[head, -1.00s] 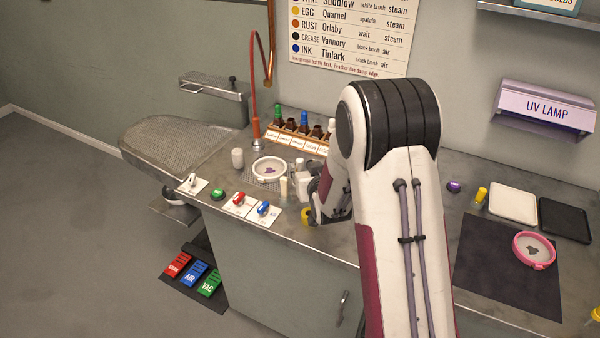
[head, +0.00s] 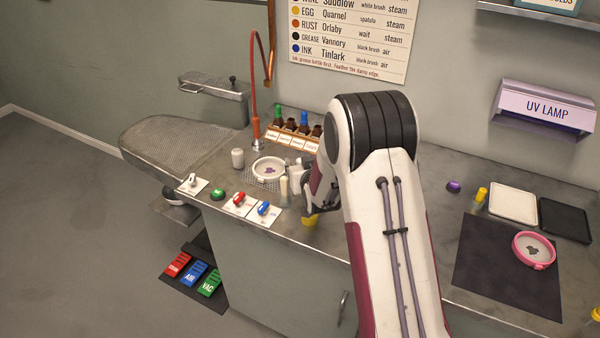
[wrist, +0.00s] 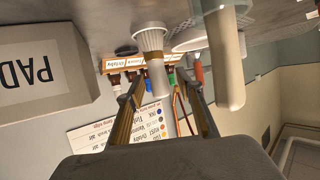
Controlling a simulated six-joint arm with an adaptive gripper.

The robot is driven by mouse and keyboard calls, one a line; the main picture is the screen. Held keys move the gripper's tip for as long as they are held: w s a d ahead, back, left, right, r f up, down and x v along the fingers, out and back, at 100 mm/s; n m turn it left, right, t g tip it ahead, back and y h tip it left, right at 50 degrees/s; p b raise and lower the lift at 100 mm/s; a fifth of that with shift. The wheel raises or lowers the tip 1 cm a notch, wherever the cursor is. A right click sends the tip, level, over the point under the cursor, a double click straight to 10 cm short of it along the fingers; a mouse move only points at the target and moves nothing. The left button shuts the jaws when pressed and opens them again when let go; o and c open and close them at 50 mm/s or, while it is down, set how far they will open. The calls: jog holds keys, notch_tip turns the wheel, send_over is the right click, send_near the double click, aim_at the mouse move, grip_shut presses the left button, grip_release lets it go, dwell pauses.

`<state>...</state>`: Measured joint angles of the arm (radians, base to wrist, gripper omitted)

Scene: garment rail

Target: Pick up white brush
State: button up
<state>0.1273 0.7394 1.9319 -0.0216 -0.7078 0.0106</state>
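The white brush (wrist: 157,75) shows in the wrist view, which looks upside down, with its pale fanned bristles toward the bench, a brown band and a white handle. My gripper (wrist: 163,82) is open, with one finger on each side of the handle in the picture. I cannot tell how far along the fingers the handle lies, and no contact shows. In the head view my gripper (head: 307,192) is low over the bench, partly hidden by my arm. I cannot make out the brush clearly there.
A cream cylinder (wrist: 228,60) stands close beside the right finger in the wrist view. In the head view, a white round dish (head: 268,168), a bottle rack (head: 290,142) and a yellow item (head: 310,220) are near my gripper.

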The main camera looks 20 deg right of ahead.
grip_shut()
dwell(0.4)
jog(key=shift+r, duration=5)
